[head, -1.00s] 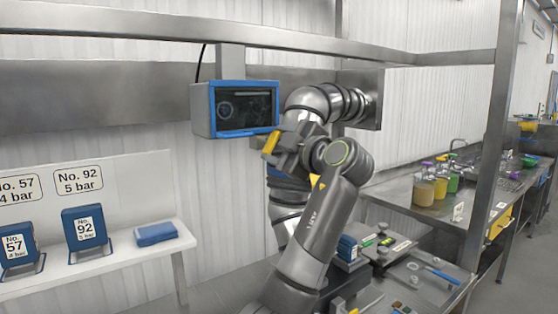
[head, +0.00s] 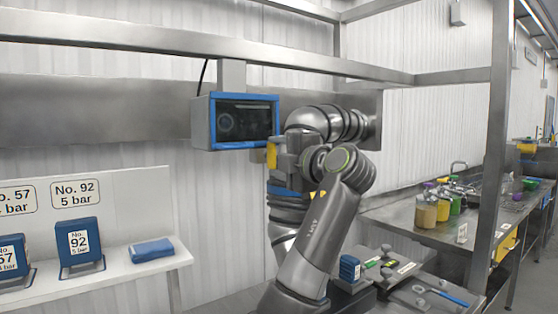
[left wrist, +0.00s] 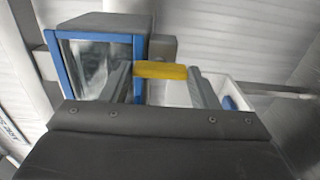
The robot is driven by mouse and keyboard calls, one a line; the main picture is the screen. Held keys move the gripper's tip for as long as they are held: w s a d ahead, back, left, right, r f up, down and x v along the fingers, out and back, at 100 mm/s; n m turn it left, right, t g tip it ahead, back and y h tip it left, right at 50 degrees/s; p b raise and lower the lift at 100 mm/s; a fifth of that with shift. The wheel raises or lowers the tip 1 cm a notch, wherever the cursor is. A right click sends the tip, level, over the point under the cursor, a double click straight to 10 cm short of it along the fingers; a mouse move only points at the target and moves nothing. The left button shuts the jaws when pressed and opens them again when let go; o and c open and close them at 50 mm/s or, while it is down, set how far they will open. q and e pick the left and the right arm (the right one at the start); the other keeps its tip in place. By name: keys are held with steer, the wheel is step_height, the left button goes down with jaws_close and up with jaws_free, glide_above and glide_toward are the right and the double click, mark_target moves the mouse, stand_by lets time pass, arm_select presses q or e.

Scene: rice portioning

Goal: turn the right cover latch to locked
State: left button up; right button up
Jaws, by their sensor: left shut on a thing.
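A yellow latch handle (head: 271,155) stands nearly upright in the head view, just below the blue-framed screen. My left gripper (head: 276,154) is at the handle. In the left wrist view the yellow handle (left wrist: 160,71) lies crosswise between the two grey fingers of my left gripper (left wrist: 160,78), which is shut on it. The latch's mount is hidden behind my gripper and arm. My right gripper is in neither view.
The blue-framed screen box (head: 245,121) hangs close to the left of my gripper. Blue blocks stand on a white shelf (head: 125,268) at left. A steel counter (head: 400,219) holds jars at right.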

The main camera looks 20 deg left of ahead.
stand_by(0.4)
arm_select(q)
steer(key=o, duration=1)
steer(key=shift+s+d+f, duration=0.1)
steer(key=shift+s+d, duration=0.15)
steer(key=shift+d, duration=0.05)
steer(key=b+v, duration=0.4)
steer(key=v, duration=1.2)
steer(key=shift+s+d, duration=0.2)
steer(key=shift+d, duration=0.05)
